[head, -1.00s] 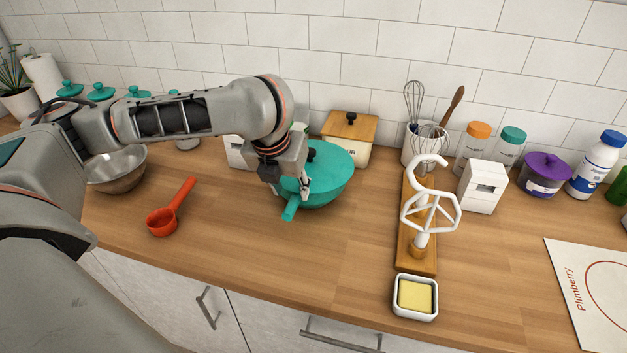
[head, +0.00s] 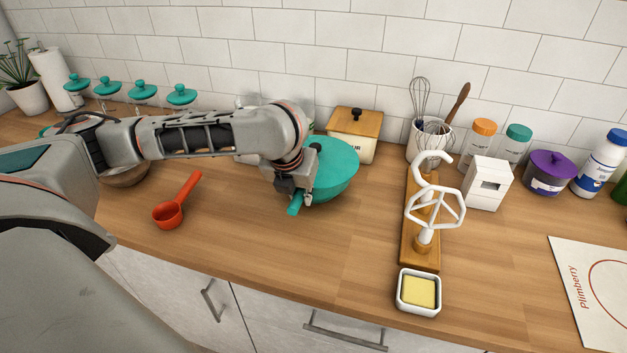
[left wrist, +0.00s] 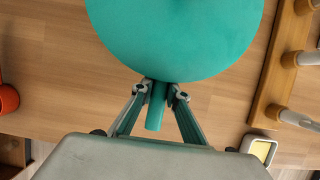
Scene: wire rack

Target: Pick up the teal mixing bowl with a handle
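The teal mixing bowl (head: 335,172) sits on the wooden counter, in front of the wood-lidded canister. Its short handle (head: 295,205) points toward the counter's front edge. My left gripper (head: 296,194) reaches down over the handle and hides part of it and the bowl's left side. In the left wrist view the bowl (left wrist: 178,35) fills the top middle, and its handle (left wrist: 156,108) lies between the fingertips of my left gripper (left wrist: 159,93). The fingers are drawn in close against the handle's sides, just below the rim. My right gripper is not in view.
A red scoop (head: 168,213) lies left of the bowl. A wood-lidded canister (head: 352,140) stands close behind it. To the right are a wooden stand with white mixer attachments (head: 420,240) and a butter dish (head: 419,292). The counter in front of the bowl is clear.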

